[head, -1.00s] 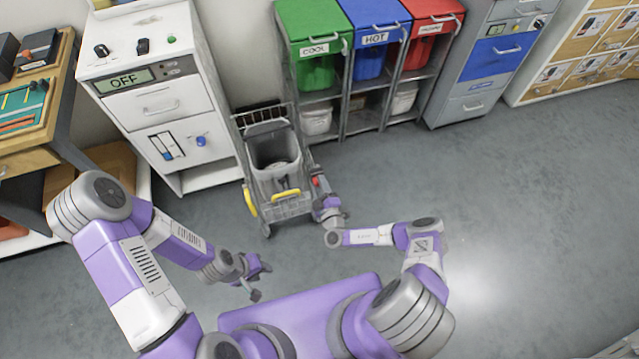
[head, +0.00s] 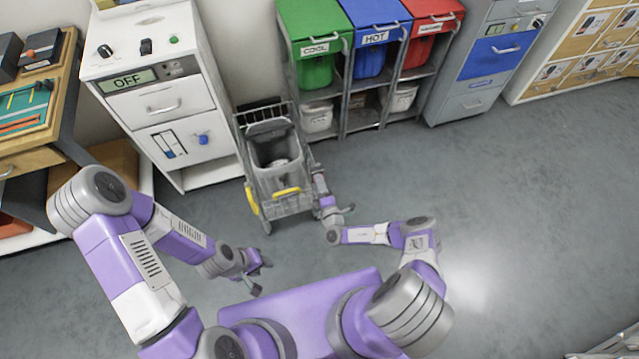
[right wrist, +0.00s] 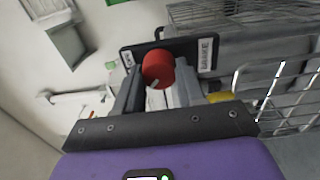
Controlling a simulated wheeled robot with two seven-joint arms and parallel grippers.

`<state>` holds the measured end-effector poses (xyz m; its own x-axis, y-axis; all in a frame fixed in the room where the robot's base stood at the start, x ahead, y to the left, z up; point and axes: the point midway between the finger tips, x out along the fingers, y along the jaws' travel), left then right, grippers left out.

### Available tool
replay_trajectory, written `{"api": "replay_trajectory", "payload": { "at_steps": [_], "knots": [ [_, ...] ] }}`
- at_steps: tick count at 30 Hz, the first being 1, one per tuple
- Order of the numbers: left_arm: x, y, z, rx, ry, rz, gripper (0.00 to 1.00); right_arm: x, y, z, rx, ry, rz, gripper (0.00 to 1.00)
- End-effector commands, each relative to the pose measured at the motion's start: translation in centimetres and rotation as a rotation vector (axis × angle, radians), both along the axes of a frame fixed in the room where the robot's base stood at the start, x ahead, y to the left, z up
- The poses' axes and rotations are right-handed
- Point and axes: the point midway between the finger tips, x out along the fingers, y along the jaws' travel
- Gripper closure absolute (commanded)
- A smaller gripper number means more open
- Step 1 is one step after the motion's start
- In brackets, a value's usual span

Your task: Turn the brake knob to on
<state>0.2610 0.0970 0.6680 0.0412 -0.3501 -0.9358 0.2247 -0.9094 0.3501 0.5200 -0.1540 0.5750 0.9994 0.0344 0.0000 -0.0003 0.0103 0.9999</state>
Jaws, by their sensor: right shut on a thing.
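The red brake knob (right wrist: 158,68) sits on a dark plate (right wrist: 205,54) in the right wrist view. The plate has a white label reading BRAKE at its right end and a small label at its left end, hard to read. A pale pointer mark on the knob faces down and left. My right gripper (right wrist: 157,85) is shut on the knob, one finger on each side. In the head view the right gripper (head: 319,182) is at the right side of the grey cart (head: 284,207) and hides the knob. My left gripper (head: 261,272) is open and empty above the floor.
A white cabinet (head: 160,105) with a display reading OFF stands left of the cart. Green (head: 315,45), blue (head: 375,35) and red (head: 430,25) bins stand behind it. A wooden bench (head: 45,150) is at the far left.

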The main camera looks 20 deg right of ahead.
Motion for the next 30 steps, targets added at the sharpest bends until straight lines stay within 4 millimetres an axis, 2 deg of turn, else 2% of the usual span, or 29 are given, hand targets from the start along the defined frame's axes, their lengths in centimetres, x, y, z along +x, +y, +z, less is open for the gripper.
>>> {"api": "replay_trajectory", "payload": {
  "at_steps": [11,12,16,25,30],
  "knots": [
    [0.0,0.0,0.0,0.000,0.000,0.000,0.63,0.0,-0.1,0.0,-0.007,-0.001,-0.001,0.92],
    [0.0,0.0,0.0,0.000,0.000,0.000,0.63,0.0,-0.1,0.0,-0.007,-0.001,-0.001,0.55],
    [0.0,0.0,0.0,0.000,0.000,0.000,0.63,0.0,0.0,0.0,-0.006,0.000,-0.001,0.36],
    [0.0,0.0,0.1,0.000,0.000,0.000,0.63,-0.2,-0.1,0.0,-0.004,0.000,0.000,0.36],
    [0.0,0.0,0.6,0.000,0.000,0.000,0.63,-2.2,-0.2,0.0,-0.003,0.003,-0.002,0.36]
  ]
}}
